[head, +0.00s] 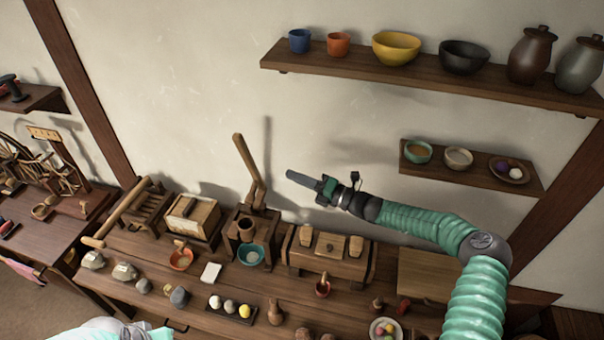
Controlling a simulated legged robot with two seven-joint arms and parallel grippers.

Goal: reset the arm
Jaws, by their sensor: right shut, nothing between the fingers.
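My right arm (420,222) comes in from the lower right and reaches left across the picture, bent at its elbow joint. Its gripper (303,180) is shut and empty. It is raised above the wooden workbench (180,298), in front of the pale wall, and points left. In the picture it lies just right of an upright wooden handle (249,170), with a visible gap. My left gripper cannot be seen; only a pale and teal part of me shows at the bottom left edge.
A wooden chest (327,262), a box (193,217), a teal bowl (251,254) and several stones crowd the bench. A long shelf (420,77) with bowls and jars and a smaller shelf (470,172) hang on the wall. A spinning wheel (40,165) stands at left.

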